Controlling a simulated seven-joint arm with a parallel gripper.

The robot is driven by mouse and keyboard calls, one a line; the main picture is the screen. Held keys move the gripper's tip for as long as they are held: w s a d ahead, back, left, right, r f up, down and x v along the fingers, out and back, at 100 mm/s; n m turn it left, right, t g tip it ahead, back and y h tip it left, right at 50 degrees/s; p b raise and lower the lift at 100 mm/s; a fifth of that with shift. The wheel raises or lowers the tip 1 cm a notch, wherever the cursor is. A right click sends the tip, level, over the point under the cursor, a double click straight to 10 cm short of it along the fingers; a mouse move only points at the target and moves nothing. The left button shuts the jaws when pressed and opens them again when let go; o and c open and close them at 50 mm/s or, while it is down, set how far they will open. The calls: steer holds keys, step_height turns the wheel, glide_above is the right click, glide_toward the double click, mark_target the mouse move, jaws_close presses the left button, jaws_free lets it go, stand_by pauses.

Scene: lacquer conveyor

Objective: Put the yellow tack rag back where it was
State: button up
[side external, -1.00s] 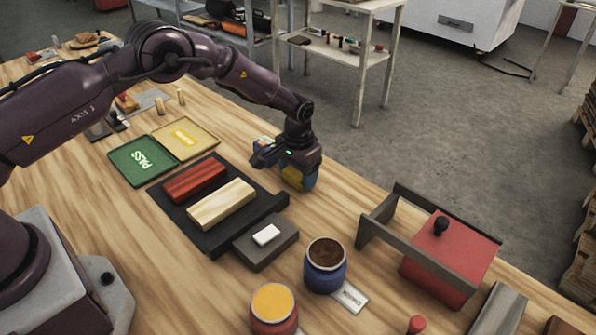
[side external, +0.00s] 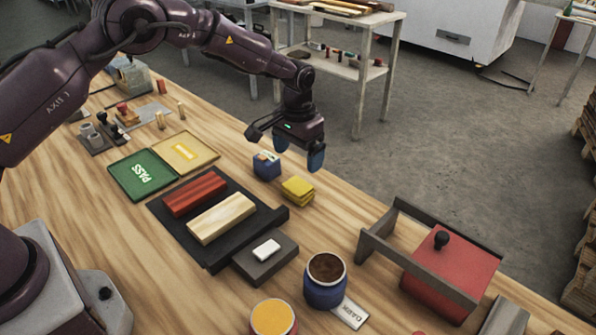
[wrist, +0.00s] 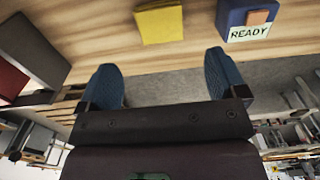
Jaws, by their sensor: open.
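The yellow tack rag (side external: 298,189) lies folded on the wooden bench, just right of a small blue box (side external: 266,165). In the wrist view the rag (wrist: 159,22) lies beyond the fingertips, apart from them, and the blue box with a READY label (wrist: 248,20) is to its right. My gripper (side external: 301,160) is raised above the bench, up and behind the rag near the bench's far edge. In the wrist view my gripper (wrist: 165,78) has its two blue fingers spread wide with nothing between them.
A dark tray (side external: 225,250) holds a red and a pale wood block, left of the rag. Green PASS (side external: 143,174) and yellow (side external: 186,152) trays lie behind it.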

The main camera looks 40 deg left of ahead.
steer(key=shift+r, duration=1.3)
steer(key=s+a+r+t, duration=0.1)
steer(key=s+r, duration=0.4)
steer(key=r, duration=0.4)
steer(key=s+a+r+t, duration=0.1)
steer(key=s+r, duration=0.4)
steer(key=r, duration=0.4)
steer(key=s+r+t, duration=0.1)
steer(key=s+r, duration=0.1)
steer(key=s, duration=0.9)
steer(key=s+a+r+t, duration=0.1)
steer(key=s+r+t, duration=0.1)
steer(key=s, duration=1)
steer(key=shift+s+a+t, duration=0.2)
steer(key=shift+s+t, duration=0.1)
